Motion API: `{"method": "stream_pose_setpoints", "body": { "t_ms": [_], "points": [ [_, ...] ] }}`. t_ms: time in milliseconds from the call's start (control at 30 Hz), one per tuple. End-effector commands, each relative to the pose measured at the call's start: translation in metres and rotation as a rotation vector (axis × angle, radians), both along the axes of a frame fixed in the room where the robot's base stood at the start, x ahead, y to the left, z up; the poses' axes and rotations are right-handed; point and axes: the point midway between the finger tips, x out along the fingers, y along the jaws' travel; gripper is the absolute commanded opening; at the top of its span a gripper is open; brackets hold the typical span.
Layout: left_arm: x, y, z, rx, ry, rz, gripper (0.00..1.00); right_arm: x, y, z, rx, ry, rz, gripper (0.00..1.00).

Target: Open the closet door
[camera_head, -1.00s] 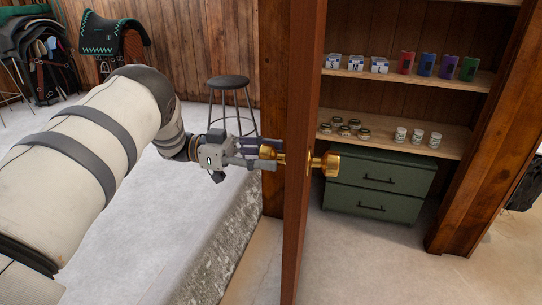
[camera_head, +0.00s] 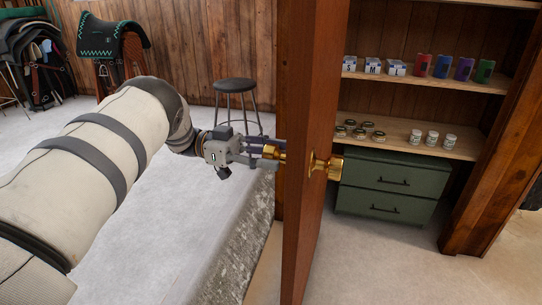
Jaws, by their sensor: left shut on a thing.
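The wooden closet door (camera_head: 310,110) stands open, seen nearly edge-on in the middle of the head view. A gold knob (camera_head: 327,167) is on its right face, and a second gold knob (camera_head: 273,153) sticks out from its left face. My left gripper (camera_head: 262,152) comes in from the left and is shut on that left knob. Its fingers hide part of the knob. The closet opening to the right of the door shows its shelves (camera_head: 455,143). My right gripper is not in view.
Inside the closet are a green drawer cabinet (camera_head: 392,186), jars (camera_head: 431,139), small boxes and coloured packs (camera_head: 442,67). The door frame (camera_head: 498,165) stands at the right. A stool (camera_head: 235,86) and a saddle (camera_head: 110,35) are at the back left. Floor before the closet is clear.

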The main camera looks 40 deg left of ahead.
Motion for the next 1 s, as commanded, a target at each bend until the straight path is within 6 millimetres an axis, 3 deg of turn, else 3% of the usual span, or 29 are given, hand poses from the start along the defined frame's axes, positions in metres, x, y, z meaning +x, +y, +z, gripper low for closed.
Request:
{"method": "stream_pose_setpoints", "body": {
  "t_ms": [367,400,500,800,1000],
  "points": [
    [0.0,0.0,-0.002,0.002,0.004,-0.001,0.0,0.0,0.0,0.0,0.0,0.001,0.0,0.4],
    [0.0,0.0,-0.002,0.002,0.004,-0.001,0.44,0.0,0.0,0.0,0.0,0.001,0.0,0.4],
    [0.0,0.0,-0.001,0.002,0.003,-0.001,0.63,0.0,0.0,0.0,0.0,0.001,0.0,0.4],
    [-0.001,0.002,0.0,0.001,0.001,0.0,0.63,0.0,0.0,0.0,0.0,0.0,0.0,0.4],
    [-0.012,0.041,-0.001,0.0,-0.002,0.003,0.63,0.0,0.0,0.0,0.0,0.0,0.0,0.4]
  ]
}}
